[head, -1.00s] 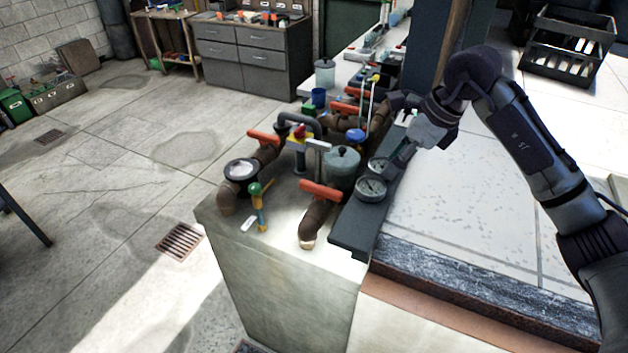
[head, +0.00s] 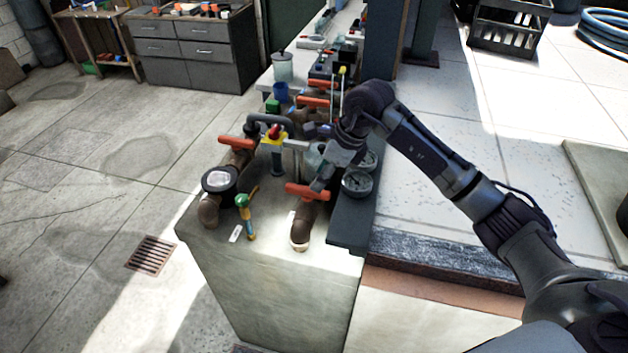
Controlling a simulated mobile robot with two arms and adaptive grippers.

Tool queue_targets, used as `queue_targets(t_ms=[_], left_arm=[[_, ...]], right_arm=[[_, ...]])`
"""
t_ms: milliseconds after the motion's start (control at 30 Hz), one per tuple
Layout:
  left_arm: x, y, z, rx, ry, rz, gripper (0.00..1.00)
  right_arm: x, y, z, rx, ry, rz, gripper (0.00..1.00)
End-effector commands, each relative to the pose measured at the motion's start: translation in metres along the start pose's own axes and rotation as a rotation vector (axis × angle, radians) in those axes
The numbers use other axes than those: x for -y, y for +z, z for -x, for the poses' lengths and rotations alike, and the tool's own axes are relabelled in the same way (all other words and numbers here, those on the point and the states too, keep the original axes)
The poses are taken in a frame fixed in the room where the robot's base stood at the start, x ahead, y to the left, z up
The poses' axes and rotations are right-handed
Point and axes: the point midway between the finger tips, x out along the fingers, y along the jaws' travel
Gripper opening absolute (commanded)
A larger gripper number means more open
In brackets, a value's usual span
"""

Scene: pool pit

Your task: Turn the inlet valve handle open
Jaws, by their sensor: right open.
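Several orange-red valve handles sit on brown pipes on a concrete block. The nearest handle (head: 307,191) lies crosswise on a short pipe (head: 302,222) at the block's front. A second handle (head: 236,143) is at the left and another (head: 313,101) is farther back. No label that I can read tells which is the inlet. My right gripper (head: 322,184) is open, pointing down at the right part of the nearest handle. I cannot tell if it touches the handle. Part of a grey pot behind is hidden by the gripper. My left gripper is not in view.
A round gauge (head: 357,183) lies on a dark ledge (head: 352,225) just right of the gripper. A pale tiled floor (head: 440,190) is at the right.

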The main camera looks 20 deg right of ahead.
Motion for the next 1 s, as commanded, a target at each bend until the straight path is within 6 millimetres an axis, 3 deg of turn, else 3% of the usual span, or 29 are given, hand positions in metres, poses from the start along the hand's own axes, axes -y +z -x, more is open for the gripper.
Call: queue_targets(t_ms=[100, 300, 667, 933, 1000], left_arm=[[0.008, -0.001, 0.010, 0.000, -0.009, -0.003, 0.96], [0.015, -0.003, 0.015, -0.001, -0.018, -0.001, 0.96], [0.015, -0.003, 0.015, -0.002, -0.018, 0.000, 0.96], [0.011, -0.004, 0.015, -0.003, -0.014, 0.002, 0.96], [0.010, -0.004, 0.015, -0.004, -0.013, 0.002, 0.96]], right_arm=[[-0.002, 0.001, -0.020, -0.001, 0.004, -0.001, 0.46], [0.000, 0.000, -0.041, -0.001, 0.001, -0.002, 0.46], [0.000, 0.000, -0.047, 0.001, -0.001, 0.000, 0.46], [0.000, 0.000, -0.046, 0.000, -0.001, 0.000, 0.01], [0.000, 0.000, -0.046, 0.000, -0.001, 0.000, 0.00]])
